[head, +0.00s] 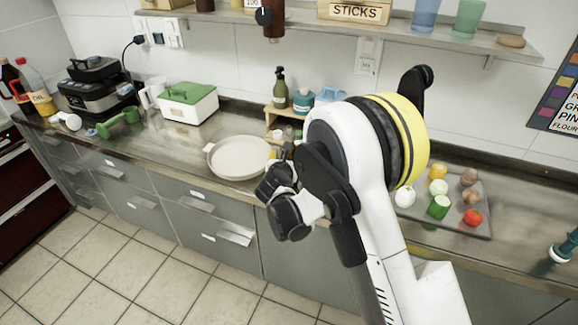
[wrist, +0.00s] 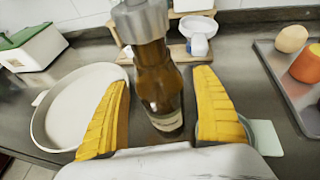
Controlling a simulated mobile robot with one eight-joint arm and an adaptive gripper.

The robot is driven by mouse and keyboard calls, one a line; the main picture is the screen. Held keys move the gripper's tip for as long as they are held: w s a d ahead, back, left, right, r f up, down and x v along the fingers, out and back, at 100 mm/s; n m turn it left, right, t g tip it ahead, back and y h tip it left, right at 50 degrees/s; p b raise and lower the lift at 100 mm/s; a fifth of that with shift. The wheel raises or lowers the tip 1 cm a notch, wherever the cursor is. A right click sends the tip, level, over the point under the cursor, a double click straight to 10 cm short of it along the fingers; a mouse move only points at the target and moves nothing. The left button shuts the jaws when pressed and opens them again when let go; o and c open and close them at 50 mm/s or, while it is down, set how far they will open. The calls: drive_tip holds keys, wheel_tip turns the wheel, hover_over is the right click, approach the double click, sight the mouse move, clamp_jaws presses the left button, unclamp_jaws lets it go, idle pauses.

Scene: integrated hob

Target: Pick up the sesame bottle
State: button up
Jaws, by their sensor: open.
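A brown glass bottle (wrist: 158,80) with a silver cap and a pale label low on its body, which I take to be the sesame bottle, stands in the middle of the wrist view. My gripper (wrist: 162,82) is open, with one yellow ridged finger on each side of the bottle. Gaps show between the fingers and the glass. In the head view my arm hides most of the gripper, and I cannot make out the bottle there.
A round pale pan (head: 240,157) lies left of the gripper. A small wooden rack (head: 283,116) with a green bottle (head: 281,88) stands behind. A tray (head: 478,190) of vegetables is at right. A white box with a green lid (head: 188,101) stands further left.

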drive_tip(key=c, duration=1.5)
drive_tip(key=shift+r+p, duration=0.4)
drive_tip(key=shift+r, duration=0.2)
drive_tip(key=r+p, duration=0.1)
drive_tip(key=r, duration=0.1)
drive_tip(key=d+r+p, duration=0.1)
drive_tip(key=r, duration=0.1)
drive_tip(key=shift+s, duration=0.1)
drive_tip(key=s+d+r+p, duration=0.1)
drive_tip(key=d+r, duration=0.1)
drive_tip(key=d, duration=0.1)
drive_tip(key=s+d+r+p, duration=0.1)
drive_tip(key=d+r, duration=0.1)
drive_tip(key=d, duration=0.2)
drive_tip(key=d+r+p, duration=0.2)
drive_tip(key=d, duration=0.1)
drive_tip(key=shift+s+d, duration=0.15)
drive_tip(key=shift+s, duration=0.25)
drive_tip(key=shift+f, duration=0.1)
drive_tip(key=o, duration=0.8)
drive_tip(key=c, duration=0.8)
